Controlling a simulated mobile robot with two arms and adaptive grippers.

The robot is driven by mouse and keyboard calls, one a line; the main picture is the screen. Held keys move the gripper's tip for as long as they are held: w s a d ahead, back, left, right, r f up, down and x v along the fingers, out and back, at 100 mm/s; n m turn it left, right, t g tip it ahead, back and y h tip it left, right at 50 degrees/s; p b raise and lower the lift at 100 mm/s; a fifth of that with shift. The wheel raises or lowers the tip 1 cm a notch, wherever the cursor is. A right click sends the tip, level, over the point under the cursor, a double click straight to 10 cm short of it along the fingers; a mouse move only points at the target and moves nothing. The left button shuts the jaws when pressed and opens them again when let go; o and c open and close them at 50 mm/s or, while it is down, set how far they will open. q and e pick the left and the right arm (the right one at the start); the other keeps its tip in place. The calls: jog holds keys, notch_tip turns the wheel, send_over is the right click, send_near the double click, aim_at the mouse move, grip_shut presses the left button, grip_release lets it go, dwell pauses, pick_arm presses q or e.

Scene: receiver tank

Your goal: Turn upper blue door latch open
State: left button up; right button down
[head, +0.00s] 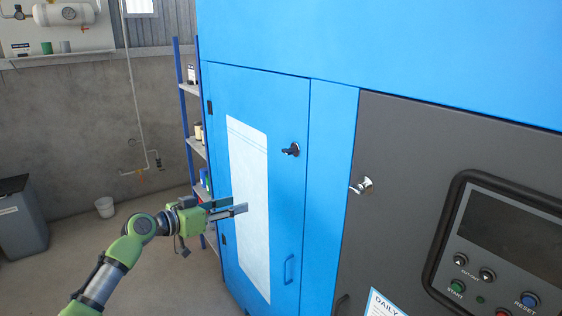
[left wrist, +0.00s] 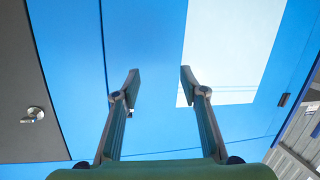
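The blue door (head: 270,110) of the large cabinet is closed, with a white panel (head: 250,190) on its face. The upper latch (head: 291,150), a small black handle, sits near the door's right edge, its lever pointing left. My left gripper (head: 238,206) is in front of the white panel, below and left of the latch, apart from it. In the left wrist view my left gripper (left wrist: 160,77) is open and empty. A small dark bit beside its left finger may be the latch, mostly hidden. My right gripper is not in view.
A silver latch (head: 362,186) is on the grey panel (head: 410,140) right of the door. A blue pull handle (head: 288,269) is low on the door. A shelf rack (head: 194,150) stands behind the left edge; a grey bin (head: 22,218) is far left.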

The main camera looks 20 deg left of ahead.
aim_at(284, 152)
pick_arm(q)
jog(key=s+d+r+m+h, duration=0.2)
jog(key=r, duration=0.5)
jog(key=s+d+r+m+h, duration=0.2)
jog(key=d+r, duration=0.1)
jog(key=r, duration=0.5)
jog(key=p+x, duration=0.1)
jog(key=x, duration=0.3)
jog(key=p+x, duration=0.2)
jog(key=x, duration=0.2)
jog(key=a+p+x, duration=0.1)
jog(key=x, duration=0.3)
jog(key=shift+w+f+p, duration=0.15)
jog(key=shift+w+p, duration=0.2)
jog(key=shift+w+d+f, duration=0.2)
jog(key=shift+w+d, duration=0.2)
jog(key=shift+w, duration=0.2)
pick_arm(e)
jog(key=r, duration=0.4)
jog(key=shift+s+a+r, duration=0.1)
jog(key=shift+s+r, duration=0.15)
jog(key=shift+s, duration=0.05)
pick_arm(q)
jog(key=shift+c, duration=0.5)
jog(key=c, duration=1)
jog(key=shift+c, duration=0.2)
